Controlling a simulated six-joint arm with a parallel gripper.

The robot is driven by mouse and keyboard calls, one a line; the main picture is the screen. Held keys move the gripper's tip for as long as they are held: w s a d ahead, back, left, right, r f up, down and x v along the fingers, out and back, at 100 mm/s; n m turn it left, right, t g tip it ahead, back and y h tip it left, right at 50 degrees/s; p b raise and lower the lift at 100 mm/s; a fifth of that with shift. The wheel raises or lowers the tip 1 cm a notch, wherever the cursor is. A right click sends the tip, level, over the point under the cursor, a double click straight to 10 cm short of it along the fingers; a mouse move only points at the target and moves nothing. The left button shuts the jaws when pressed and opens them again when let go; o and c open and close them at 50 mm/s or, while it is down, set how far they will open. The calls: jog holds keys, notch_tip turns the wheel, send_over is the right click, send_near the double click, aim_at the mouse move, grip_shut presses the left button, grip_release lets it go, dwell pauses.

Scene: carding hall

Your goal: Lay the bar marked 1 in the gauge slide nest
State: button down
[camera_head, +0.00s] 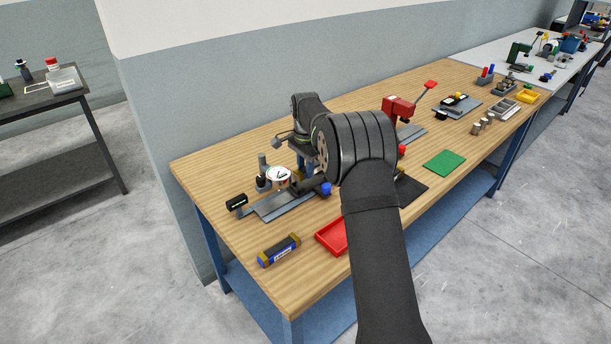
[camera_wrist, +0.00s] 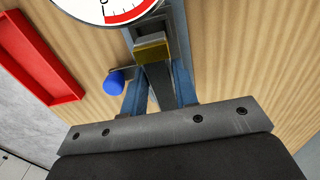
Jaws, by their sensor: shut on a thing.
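My gripper (camera_wrist: 160,80) points down at the dial gauge fixture, its two blue fingers shut on a dark grey bar (camera_wrist: 158,86). No mark on the bar can be read here. A brass-coloured block (camera_wrist: 150,47) shows at the bar's far end; I cannot tell whether it belongs to the bar or the slide. The gauge slide (camera_head: 272,207) is a long grey rail on the bench, with a round white dial (camera_head: 279,175) above it. The dial's lower part shows in the wrist view (camera_wrist: 118,10). My arm hides much of the nest area, and I cannot tell whether the bar touches it.
A blue knob (camera_wrist: 113,83) is beside the fingers. A red tray (camera_head: 332,237) and a dark block with brass-coloured ends and a blue label (camera_head: 279,251) lie near the front edge. A green mat (camera_head: 444,160) and a red lever press (camera_head: 398,107) are to the right.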

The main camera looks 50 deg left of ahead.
jog(key=shift+f, duration=1.55)
jog(key=shift+f, duration=0.1)
jog(key=shift+f, duration=0.1)
jog(key=c, duration=1.1)
grip_release()
notch_tip(320, 180, up, 12)
jog(key=shift+r, duration=0.2)
